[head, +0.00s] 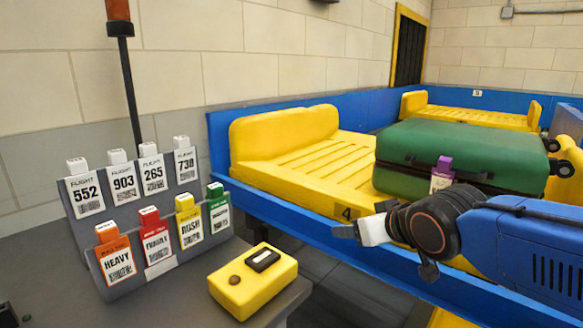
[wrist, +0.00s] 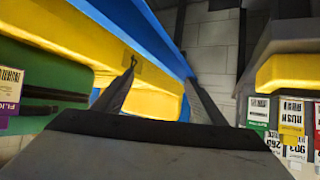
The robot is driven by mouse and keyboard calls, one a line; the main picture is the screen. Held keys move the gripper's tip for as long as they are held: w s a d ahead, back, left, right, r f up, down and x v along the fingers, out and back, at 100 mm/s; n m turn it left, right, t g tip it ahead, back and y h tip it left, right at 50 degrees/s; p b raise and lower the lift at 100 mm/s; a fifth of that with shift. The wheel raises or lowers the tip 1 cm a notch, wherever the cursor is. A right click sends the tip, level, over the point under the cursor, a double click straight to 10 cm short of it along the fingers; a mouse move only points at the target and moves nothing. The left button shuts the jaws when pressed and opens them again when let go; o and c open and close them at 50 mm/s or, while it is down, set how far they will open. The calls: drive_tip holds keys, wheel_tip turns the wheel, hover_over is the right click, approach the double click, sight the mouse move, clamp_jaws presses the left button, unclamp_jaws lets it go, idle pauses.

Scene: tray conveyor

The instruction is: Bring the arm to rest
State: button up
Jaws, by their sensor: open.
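My gripper (head: 360,225) is held out in front of the conveyor's blue side rail, beside the yellow tray marked 4 (head: 290,178). In the wrist view its two dark fingers stand apart with nothing between them (wrist: 161,72). My blue arm comes in from the right in the head view. A green suitcase (head: 455,150) with a purple-topped tag (head: 442,174) on its handle lies on the tray, behind my arm. The suitcase and tag also show at the left of the wrist view.
A grey rack (head: 126,262) of flight and handling tags stands on the grey desk at the left. A yellow box with a dark button (head: 253,282) lies in front of it. A dark post (head: 130,90) rises behind. Another yellow tray (head: 470,114) is farther along the conveyor.

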drive_tip(key=s+d+f+m+g+h, duration=0.1)
drive_tip(key=s+d+f+m+g, duration=0.1)
drive_tip(key=s+d+f, duration=0.4)
drive_tip(key=s+d+f+m+g+h, duration=0.2)
drive_tip(key=s+d+f+g, duration=0.2)
drive_tip(key=s+d+f, duration=0.3)
drive_tip(key=s+d, duration=0.1)
drive_tip(key=s, duration=0.4)
drive_tip(key=shift+s+d+f+h, duration=0.15)
drive_tip(key=shift+s+h, duration=0.05)
drive_tip(key=shift+h, duration=0.1)
drive_tip(key=shift+c, duration=0.2)
